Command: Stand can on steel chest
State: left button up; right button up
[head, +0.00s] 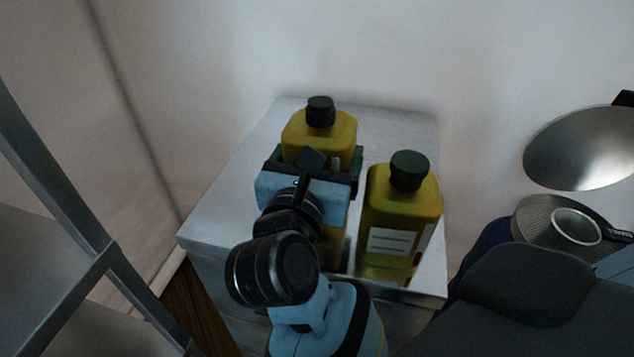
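A yellow can with a black cap (319,134) is upright on or just over the far part of the steel chest (250,180). My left gripper (316,160) is around it, with one dark finger on each side, and looks shut on it. The blue palm and wrist cover most of the can's lower body, so I cannot tell whether its base touches the top. A second yellow can with a dark cap and white label (403,210) stands upright on the chest, to the right and nearer, apart from the gripper. My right gripper is not in view.
A grey metal frame with shelves (60,200) stands on the left. A pale wall (300,45) is behind the chest. On the right are a shiny round metal disc (585,148) and a mesh cylinder with a ring (573,222). The chest's left part is bare.

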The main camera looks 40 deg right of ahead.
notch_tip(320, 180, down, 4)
jog(key=b, duration=0.3)
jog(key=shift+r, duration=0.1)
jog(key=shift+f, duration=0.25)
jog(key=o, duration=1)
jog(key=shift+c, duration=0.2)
pick_arm(q)
jog(key=f, duration=0.2)
jog(key=shift+w+a+f, duration=0.1)
jog(key=shift+w+f, duration=0.2)
jog(key=shift+w, duration=0.1)
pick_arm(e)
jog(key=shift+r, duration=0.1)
